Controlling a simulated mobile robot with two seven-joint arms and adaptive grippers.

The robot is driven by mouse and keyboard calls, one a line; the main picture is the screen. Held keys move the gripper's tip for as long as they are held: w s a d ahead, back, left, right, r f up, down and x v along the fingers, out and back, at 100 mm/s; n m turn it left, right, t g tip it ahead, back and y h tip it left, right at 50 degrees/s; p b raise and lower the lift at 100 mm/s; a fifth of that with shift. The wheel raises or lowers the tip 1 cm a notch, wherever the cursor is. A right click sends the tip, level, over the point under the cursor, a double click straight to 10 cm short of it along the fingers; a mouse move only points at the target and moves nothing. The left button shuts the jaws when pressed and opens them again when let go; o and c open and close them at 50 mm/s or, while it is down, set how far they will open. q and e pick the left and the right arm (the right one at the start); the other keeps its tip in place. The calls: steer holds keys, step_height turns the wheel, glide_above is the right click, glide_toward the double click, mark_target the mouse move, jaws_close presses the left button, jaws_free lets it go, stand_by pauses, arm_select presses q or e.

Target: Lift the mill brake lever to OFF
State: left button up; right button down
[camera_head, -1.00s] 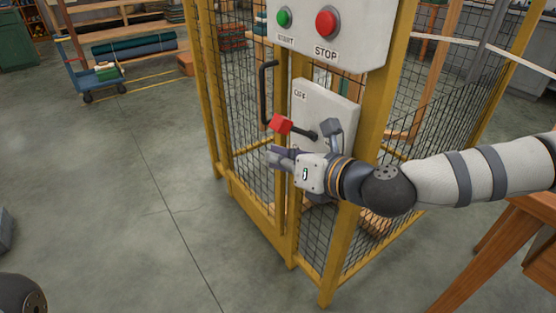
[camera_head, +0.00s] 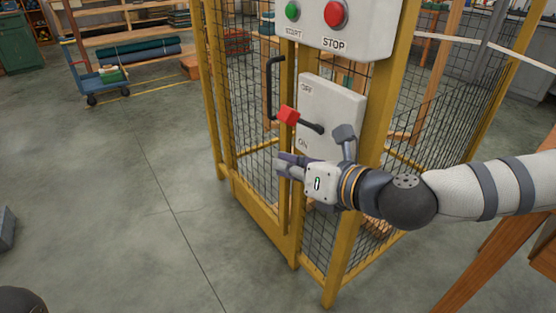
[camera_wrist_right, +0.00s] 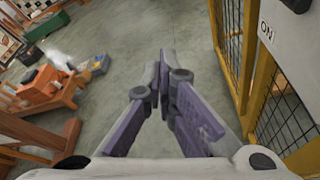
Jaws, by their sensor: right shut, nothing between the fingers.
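The brake lever has a red knob (camera_head: 288,115) on a dark rod that runs down and right to its pivot on a pale plate (camera_head: 345,100). The plate is marked OFF at the top and ON at the bottom. The knob points left and slightly up, between the two marks. My right gripper (camera_head: 281,164) is below the knob, apart from it, near the ON mark. Its fingers are shut and empty, and they also show in the right wrist view (camera_wrist_right: 163,75). The lever is out of that view. My left gripper is not in view.
A yellow mesh cage (camera_head: 237,190) carries the plate and a control box (camera_head: 368,25) with START and STOP buttons above. A black handle (camera_head: 269,90) stands left of the knob. A wooden table (camera_head: 490,255) is at lower right.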

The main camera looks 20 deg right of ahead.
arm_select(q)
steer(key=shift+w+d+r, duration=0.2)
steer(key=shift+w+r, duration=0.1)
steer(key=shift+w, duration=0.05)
arm_select(e)
steer(key=d+v, duration=0.1)
steer(key=v, duration=0.5)
steer(key=shift+d, duration=0.1)
